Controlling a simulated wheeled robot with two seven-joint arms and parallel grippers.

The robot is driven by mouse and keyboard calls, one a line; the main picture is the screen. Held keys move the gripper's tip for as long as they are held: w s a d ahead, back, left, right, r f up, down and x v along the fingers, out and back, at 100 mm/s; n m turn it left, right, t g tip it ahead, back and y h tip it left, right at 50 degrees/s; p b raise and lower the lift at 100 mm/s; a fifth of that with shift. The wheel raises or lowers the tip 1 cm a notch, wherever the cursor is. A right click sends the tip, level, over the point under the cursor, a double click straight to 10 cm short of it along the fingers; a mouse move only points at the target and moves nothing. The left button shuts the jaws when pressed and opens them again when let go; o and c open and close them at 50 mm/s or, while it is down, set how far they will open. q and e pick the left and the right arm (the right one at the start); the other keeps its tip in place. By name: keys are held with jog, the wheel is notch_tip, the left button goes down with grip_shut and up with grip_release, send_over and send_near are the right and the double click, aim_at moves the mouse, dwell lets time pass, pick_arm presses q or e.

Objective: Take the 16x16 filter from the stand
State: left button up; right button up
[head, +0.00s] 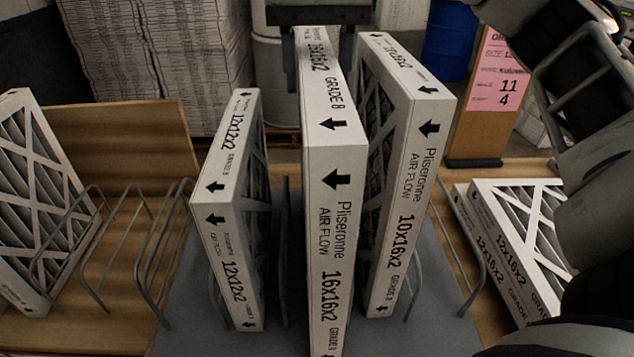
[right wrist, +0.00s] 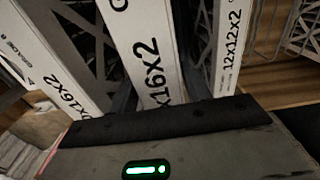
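The 16x16x2 filter (head: 336,230) is a white-framed box standing on edge in the middle of the stand. It also shows in the right wrist view (right wrist: 146,55). My right gripper (head: 318,52) is at its far upper end, one dark finger on each side. The fingers look flush against the filter's faces, shut on it; the right wrist view shows them (right wrist: 158,98) close along both sides. My left gripper is not in view. The filter's bottom is cut off by the frame.
The 12x12x2 filter (head: 226,245) stands left of it and the 10x16x2 filter (head: 398,220) close on its right. Wire dividers (head: 150,255) rise from the stand. More filters lie at right (head: 490,250). A pink label sign (head: 499,72) stands behind.

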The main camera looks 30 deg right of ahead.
grip_shut()
